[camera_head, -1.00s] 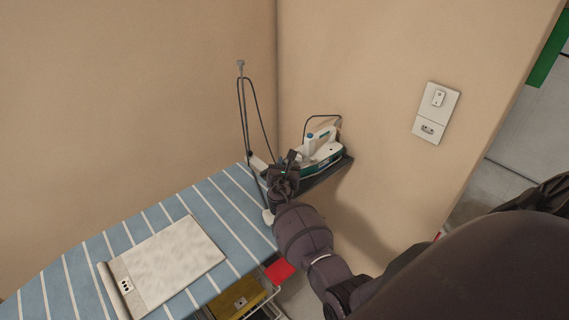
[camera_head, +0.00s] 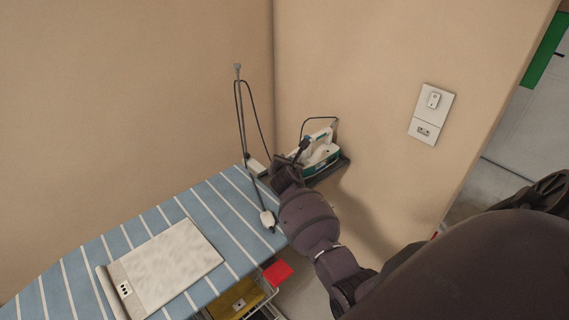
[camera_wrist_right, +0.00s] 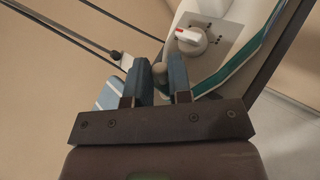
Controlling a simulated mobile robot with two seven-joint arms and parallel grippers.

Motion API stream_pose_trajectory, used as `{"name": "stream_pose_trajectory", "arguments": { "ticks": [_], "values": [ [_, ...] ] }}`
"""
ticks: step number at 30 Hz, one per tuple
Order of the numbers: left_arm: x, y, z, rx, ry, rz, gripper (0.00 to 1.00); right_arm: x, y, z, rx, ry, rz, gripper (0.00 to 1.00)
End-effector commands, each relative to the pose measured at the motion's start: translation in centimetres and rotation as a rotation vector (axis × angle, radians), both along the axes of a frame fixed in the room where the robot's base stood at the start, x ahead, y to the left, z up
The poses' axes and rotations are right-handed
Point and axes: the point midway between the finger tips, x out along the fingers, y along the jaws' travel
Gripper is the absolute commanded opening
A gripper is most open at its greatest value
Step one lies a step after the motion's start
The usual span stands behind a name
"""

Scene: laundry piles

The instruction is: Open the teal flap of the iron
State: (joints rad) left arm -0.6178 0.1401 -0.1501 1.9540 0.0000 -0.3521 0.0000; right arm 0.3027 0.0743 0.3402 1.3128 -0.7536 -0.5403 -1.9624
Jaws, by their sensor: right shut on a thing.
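The white and teal iron (camera_head: 322,150) rests on a small dark shelf against the wall. My right gripper (camera_head: 297,158) is at the iron's near left end and hides part of it. In the right wrist view the iron (camera_wrist_right: 237,12) shows a white dial (camera_wrist_right: 190,41) with a red mark and a teal edge band. My right gripper (camera_wrist_right: 162,72) is shut on a small part of the iron's end. I cannot make out the teal flap clearly. My left gripper is not in view.
A striped blue ironing board (camera_head: 85,262) with a pale pad (camera_head: 168,262) lies at lower left. A thin pole (camera_head: 240,110) with a hanging cord stands beside the shelf (camera_head: 338,168). A wall switch plate (camera_head: 431,114) is at right. A basket with red cloth (camera_head: 277,272) is below.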

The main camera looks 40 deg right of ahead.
Motion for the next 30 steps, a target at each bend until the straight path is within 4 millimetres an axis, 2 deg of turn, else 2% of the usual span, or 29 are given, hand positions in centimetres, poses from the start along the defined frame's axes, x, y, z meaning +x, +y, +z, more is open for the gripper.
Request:
{"name": "stream_pose_trajectory", "arguments": {
  "ticks": [12, 28, 29, 30],
  "values": [
    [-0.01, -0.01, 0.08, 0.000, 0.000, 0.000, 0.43, 0.02, -0.38, 0.12, 0.094, 0.009, -0.001, 0.00],
    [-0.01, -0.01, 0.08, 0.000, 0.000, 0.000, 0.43, 0.02, -0.40, 0.13, 0.107, 0.009, -0.001, 0.00],
    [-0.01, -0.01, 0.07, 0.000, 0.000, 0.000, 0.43, 0.02, -0.40, 0.13, 0.107, 0.009, -0.001, 0.22],
    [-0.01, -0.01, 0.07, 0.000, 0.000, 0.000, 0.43, 0.03, -0.41, 0.14, 0.107, 0.009, -0.001, 0.28]
  ]
}}
